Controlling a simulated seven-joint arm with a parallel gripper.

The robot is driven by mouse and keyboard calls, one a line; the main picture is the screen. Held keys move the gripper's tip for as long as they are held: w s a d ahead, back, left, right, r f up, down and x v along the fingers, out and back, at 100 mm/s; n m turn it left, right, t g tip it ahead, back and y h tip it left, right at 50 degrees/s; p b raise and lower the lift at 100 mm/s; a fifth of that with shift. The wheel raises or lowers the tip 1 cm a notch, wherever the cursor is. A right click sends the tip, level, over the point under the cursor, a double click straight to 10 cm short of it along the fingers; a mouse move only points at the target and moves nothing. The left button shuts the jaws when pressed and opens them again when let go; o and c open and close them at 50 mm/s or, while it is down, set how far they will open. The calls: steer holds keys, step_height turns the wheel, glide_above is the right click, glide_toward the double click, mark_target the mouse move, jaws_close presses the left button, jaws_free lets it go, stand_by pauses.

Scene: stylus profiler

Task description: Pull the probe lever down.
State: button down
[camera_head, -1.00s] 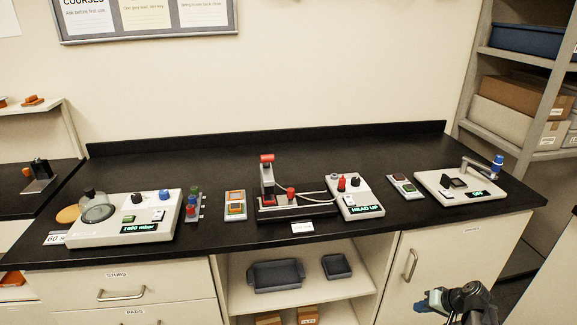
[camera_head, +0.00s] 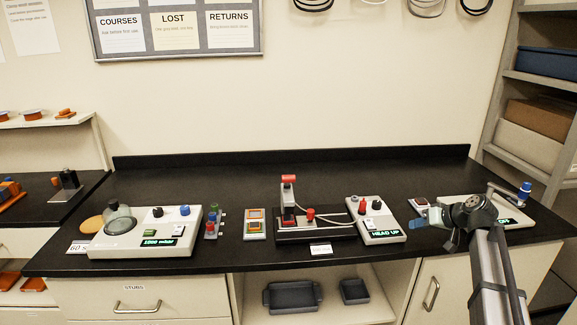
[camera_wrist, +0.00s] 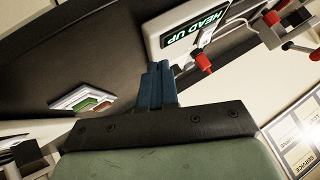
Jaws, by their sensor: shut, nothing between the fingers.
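The profiler stand (camera_head: 316,225) is at the middle of the counter, with an upright post topped by a red handle (camera_head: 289,179) and a shorter red knob beside it. Its white control box (camera_head: 387,236) reads HEAD UP; the box also shows in the wrist view (camera_wrist: 163,42). A metal lever with a blue knob (camera_head: 525,187) rises from the white box at the right. Which lever is the probe lever is not labelled legibly. My gripper (camera_head: 414,224) is right of the HEAD UP box, apart from both levers. Its blue fingers (camera_wrist: 160,67) are shut and empty.
A white box with a glass dome (camera_head: 118,217) stands at the left. A small sample tray (camera_head: 255,224) lies left of the stand. My arm partly hides the right box (camera_head: 517,218). The back of the counter is clear.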

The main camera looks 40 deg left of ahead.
steer(key=s+a+r+h, duration=0.2)
steer(key=s+a+r, duration=0.4)
steer(key=a+r, duration=0.45)
steer(key=s+a+r+h, duration=0.3)
steer(key=s+a+r, duration=0.4)
steer(key=a, duration=0.7)
steer(key=s+a+r+h, duration=0.2)
steer(key=s+a+r, duration=0.3)
steer(key=a+r, duration=0.65)
steer(key=x, duration=1)
steer(key=shift+s+a+f, duration=0.2)
steer(key=shift+a+f, duration=0.05)
steer(key=shift+f, duration=0.05)
steer(key=shift+s+d+f, duration=0.2)
steer(key=shift+s+f, duration=0.05)
steer(key=shift+f, duration=0.25)
steer(key=shift+s+d+f, duration=0.2)
steer(key=shift+f, duration=0.3)
steer(key=shift+s+d+f, duration=0.1)
steer(key=shift+s+f, duration=0.05)
steer(key=shift+f, duration=0.25)
steer(key=shift+s+d+f, duration=0.1)
steer(key=shift+d+f, duration=0.05)
steer(key=shift+f, duration=0.25)
